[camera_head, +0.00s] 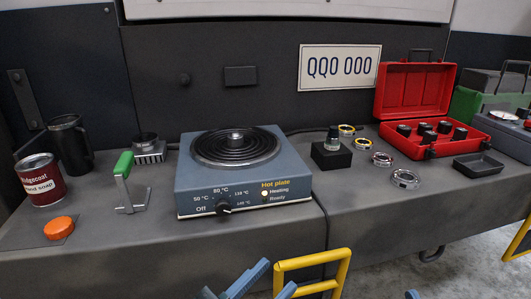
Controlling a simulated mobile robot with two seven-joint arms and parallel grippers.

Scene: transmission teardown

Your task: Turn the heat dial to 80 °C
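The hot plate (190,190) is a blue-grey box with a black coil on top, standing on the bench in the middle of the head view. Its black heat dial (223,208) is on the front face, ringed by marks from Off through 50 and 80 °C to higher values. The dial's exact setting is too small to tell. Beside the Heating label, a small lamp (264,193) looks pale. My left gripper (277,275) is at the bottom edge, its blue fingers apart and empty, below and in front of the hot plate. Only a blue tip of my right gripper (412,294) shows.
A yellow rail (315,263) stands before the bench, right of my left gripper. A green-handled tool (125,180), orange cap (59,228) and red can (40,180) are left. A black block (331,158), metal rings and red case (415,105) are right.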

